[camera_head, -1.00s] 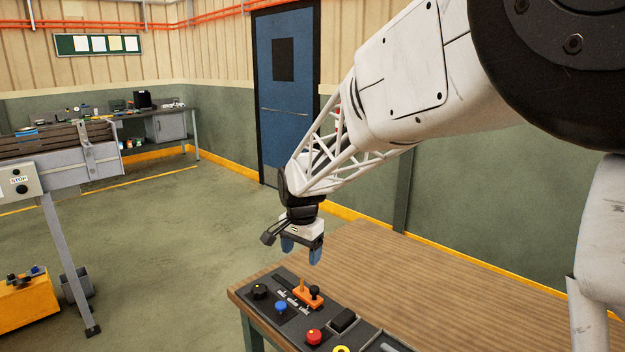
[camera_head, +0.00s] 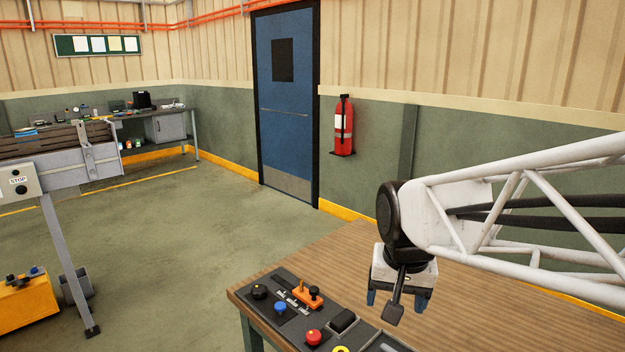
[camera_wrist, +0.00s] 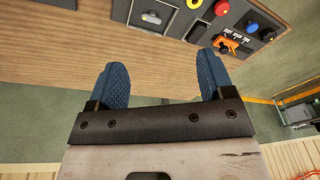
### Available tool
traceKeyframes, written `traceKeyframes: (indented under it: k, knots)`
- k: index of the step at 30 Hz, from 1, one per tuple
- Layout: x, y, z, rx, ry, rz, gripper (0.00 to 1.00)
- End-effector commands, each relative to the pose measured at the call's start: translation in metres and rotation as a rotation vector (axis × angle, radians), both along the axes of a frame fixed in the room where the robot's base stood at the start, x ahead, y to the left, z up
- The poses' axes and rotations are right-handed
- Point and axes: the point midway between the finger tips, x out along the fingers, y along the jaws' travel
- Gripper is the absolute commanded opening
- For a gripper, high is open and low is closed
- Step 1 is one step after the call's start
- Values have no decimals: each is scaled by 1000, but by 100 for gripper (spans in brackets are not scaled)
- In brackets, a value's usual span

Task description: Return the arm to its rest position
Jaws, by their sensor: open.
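My gripper (camera_head: 397,300) is over the wooden table at the right of the head view, with its blue fingers pointing down. In the wrist view, the two blue fingers of my gripper (camera_wrist: 162,85) stand wide apart with nothing between them. The control panel (camera_head: 290,320) lies on the table to the left of my gripper, apart from it. Its orange-based lever (camera_head: 310,295), blue button (camera_head: 280,307) and red button (camera_head: 314,337) show in the head view. The panel also shows at the top of the wrist view.
The wooden table (camera_head: 345,260) has bare space behind the panel. A conveyor (camera_head: 70,172) stands at the left, with a yellow box (camera_head: 25,305) on the floor below it. A red fire extinguisher (camera_head: 344,128) hangs on the wall beside the blue door (camera_head: 285,110).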

Motion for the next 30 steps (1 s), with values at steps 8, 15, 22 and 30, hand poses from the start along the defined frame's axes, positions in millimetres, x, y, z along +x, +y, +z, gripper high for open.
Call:
traceKeyframes:
  k: [8,15,22,30]
  knots:
    - [-72,-28,-9,-29,-33,97,75]
    - [-114,-41,-20,-52,-51,162,75]
    - [-126,-44,-25,-60,-55,183,75]
    - [-126,-44,-25,-60,-55,183,75]
